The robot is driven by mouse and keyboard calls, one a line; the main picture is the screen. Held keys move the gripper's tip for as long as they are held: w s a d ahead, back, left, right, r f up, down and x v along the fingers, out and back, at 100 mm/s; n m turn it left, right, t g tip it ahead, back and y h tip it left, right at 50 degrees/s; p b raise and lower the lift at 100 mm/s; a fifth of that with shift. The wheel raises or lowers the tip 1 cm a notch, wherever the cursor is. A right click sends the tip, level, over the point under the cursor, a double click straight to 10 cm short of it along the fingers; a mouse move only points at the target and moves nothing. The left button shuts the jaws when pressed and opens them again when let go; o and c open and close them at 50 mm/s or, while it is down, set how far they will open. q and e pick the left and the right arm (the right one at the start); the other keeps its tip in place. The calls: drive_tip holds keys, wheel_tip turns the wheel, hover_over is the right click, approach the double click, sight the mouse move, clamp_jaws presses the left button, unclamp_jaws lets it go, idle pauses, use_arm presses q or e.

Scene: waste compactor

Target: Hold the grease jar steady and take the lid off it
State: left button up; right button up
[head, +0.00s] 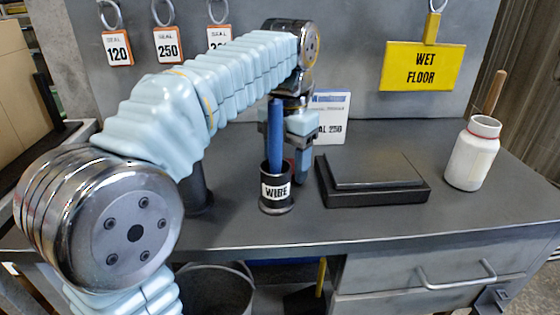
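A white jar (471,158) with a narrower neck stands upright at the right end of the bench. I cannot tell if it is the grease jar, and no separate lid is clear. A wooden handle (495,93) rises at its mouth, in it or behind it. My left arm reaches in from the left, and my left gripper (301,165) points down behind the cup marked WIRE (277,192). The cup and the blue handle (275,135) standing in it partly hide the fingers, so their opening and any held thing are unclear. My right gripper is out of view.
A dark stepped block (374,180) lies between the cup and the white jar. A SEAL 250 card (330,115) stands at the back. Seal tags (168,45) and a yellow WET FLOOR sign (423,67) hang behind. A bucket (215,290) is below the bench.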

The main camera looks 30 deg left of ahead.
use_arm(q)
drive_tip(key=shift+f, duration=0.15)
drive_tip(key=o, duration=1.2)
drive_tip(key=shift+c, duration=0.2)
wheel_tip(320, 180, up, 8)
drive_tip(key=shift+p, duration=0.3)
